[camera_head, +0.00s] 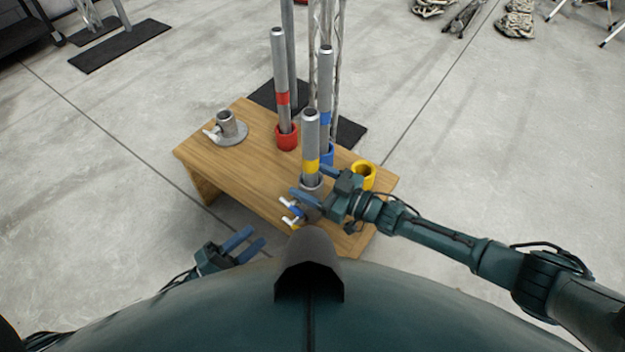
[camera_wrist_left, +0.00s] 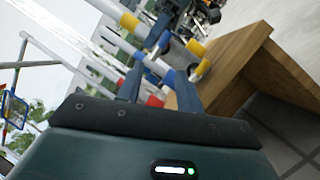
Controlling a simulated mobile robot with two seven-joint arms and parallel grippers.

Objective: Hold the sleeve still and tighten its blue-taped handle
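The sleeve (camera_head: 311,183) is a grey tube at the table's front, with a yellow-taped pipe (camera_head: 310,145) standing upright in it. White-tipped handles with blue tape (camera_head: 290,211) stick out of its front left side. My right gripper (camera_head: 309,184) is at the sleeve, one finger on its near side and one on its far side. Whether the fingers press on it cannot be told. My left gripper (camera_head: 251,241) is open and empty, off the table's front edge, left of and below the handles. The left wrist view shows its fingers (camera_wrist_left: 160,93) apart, pointing towards the pipes.
The wooden table (camera_head: 255,172) carries a red ring (camera_head: 287,138) and a blue ring (camera_head: 327,154), each with a tall taped pipe. An empty yellow ring (camera_head: 363,174) stands right. A grey flanged sleeve (camera_head: 227,128) stands back left. The table's front left is clear.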

